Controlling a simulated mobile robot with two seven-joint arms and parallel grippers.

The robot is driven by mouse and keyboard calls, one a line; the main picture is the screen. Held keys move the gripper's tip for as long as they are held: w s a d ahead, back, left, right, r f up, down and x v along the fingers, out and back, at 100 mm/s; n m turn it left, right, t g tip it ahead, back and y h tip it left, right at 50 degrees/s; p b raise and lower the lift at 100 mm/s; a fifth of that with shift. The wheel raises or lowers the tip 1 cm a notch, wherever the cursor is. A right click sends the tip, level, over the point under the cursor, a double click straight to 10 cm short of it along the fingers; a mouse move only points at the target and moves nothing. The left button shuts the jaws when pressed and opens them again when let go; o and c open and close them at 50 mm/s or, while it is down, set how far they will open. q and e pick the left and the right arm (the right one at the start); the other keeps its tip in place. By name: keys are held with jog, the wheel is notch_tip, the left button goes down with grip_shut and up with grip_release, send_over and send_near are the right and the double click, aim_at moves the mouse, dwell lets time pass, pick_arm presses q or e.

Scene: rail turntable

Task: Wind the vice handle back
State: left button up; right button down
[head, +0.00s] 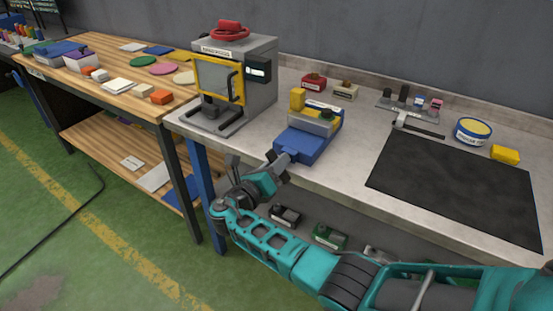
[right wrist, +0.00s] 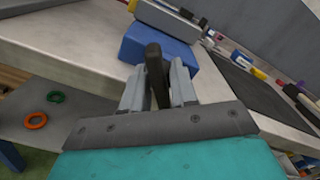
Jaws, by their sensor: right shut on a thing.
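The blue vice (head: 308,146) is on the front edge of the grey bench, with a yellow block (head: 297,99) at its back left. My right gripper (head: 281,159) is at the vice's front left, its fingers pointing at the vice. In the right wrist view the dark vice handle (right wrist: 155,65) stands between the two grey fingers, and the gripper is shut on it. The blue vice body (right wrist: 188,48) is just behind. In the head view the gripper hides the handle. My left gripper is not in view.
A grey machine with a yellow-framed door (head: 262,92) stands left of the vice. A black mat (head: 455,188) lies to the right. A wooden table (head: 110,75) is at left.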

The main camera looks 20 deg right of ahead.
dwell(0.3)
jog(key=c, duration=1.1)
grip_release()
